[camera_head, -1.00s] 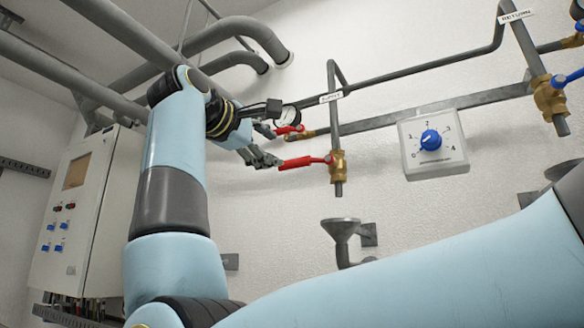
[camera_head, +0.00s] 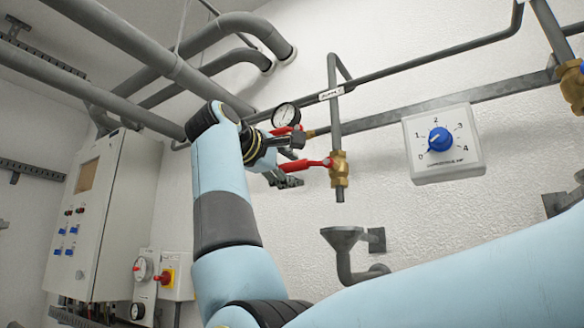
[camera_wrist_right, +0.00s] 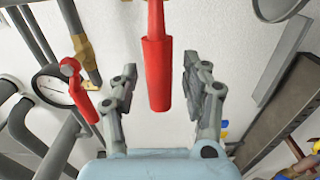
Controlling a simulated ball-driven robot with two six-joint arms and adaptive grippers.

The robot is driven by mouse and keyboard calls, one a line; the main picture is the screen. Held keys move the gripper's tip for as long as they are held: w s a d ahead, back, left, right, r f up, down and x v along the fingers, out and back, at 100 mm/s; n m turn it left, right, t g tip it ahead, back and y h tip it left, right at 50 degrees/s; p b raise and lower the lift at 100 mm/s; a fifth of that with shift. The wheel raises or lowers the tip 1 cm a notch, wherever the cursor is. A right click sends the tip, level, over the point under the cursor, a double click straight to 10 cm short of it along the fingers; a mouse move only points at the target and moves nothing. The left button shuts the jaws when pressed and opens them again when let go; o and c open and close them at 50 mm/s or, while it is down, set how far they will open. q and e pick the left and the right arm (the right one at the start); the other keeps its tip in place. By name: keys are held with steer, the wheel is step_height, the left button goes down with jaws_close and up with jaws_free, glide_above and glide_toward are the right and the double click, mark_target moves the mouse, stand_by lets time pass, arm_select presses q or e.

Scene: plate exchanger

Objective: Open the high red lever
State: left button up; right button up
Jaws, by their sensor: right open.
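A red lever (camera_head: 308,164) reaches left from a brass valve (camera_head: 339,170) on the vertical pipe labelled SUPPLY. A second, shorter red lever (camera_head: 284,130) sits beside the round gauge, slightly higher in the head view. My right gripper (camera_head: 291,160) is open, its fingers on either side of the supply valve's lever. In the right wrist view this lever (camera_wrist_right: 157,75) extends between the open fingers (camera_wrist_right: 158,88), with a gap on each side. The shorter lever (camera_wrist_right: 79,90) shows left of the fingers there. My left gripper is out of view.
The gauge (camera_head: 286,115) is close above my right gripper. A dial box with a blue knob (camera_head: 440,139) hangs to the right, and a grey funnel (camera_head: 342,237) is below the valve. A control cabinet (camera_head: 95,215) stands at left. Thick pipes cross the upper left.

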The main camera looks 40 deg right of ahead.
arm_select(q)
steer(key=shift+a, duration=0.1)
arm_select(e)
steer(key=shift+c, duration=0.4)
jaws_close()
steer(key=shift+f, duration=0.1)
